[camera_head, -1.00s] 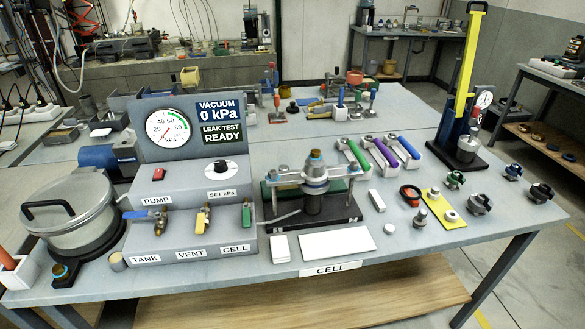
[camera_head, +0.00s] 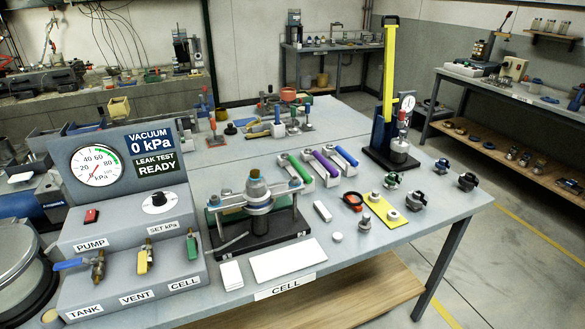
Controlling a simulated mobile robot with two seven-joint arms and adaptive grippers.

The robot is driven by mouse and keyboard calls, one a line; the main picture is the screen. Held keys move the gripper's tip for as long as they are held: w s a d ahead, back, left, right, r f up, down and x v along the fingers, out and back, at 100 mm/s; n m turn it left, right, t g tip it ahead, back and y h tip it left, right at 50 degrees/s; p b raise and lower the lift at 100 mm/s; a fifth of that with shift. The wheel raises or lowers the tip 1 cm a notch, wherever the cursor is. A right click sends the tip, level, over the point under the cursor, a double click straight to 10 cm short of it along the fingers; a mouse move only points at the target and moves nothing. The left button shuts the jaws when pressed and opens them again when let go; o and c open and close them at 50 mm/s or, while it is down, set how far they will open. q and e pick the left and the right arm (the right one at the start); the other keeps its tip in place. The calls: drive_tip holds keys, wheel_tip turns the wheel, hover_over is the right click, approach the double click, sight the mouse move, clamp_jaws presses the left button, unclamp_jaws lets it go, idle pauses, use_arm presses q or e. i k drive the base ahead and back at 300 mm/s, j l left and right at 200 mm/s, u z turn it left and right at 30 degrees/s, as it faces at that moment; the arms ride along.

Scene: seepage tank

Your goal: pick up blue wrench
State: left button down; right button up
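The blue wrench (camera_head: 347,155) lies at the right end of a row of three wrenches on the table. Its blue handle points up and left, and its lower end rests at a pale holder block. The purple wrench (camera_head: 324,161) lies just left of it, and the green wrench (camera_head: 296,165) is left of that. Neither of my grippers is in view.
A black stand with a yellow lever (camera_head: 388,80) rises right of the wrenches. The clamped cell (camera_head: 257,195) stands to their left front. A yellow plate (camera_head: 382,210) and several dark knobs lie to the right. The grey control panel (camera_head: 130,220) fills the left.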

sight(351, 160)
drive_tip(key=i+l+u, duration=0.15)
drive_tip(key=l+u, duration=0.2)
drive_tip(key=l, duration=0.35)
drive_tip(key=l+u, duration=0.4)
drive_tip(key=l, duration=0.35)
drive_tip(key=i, duration=0.05)
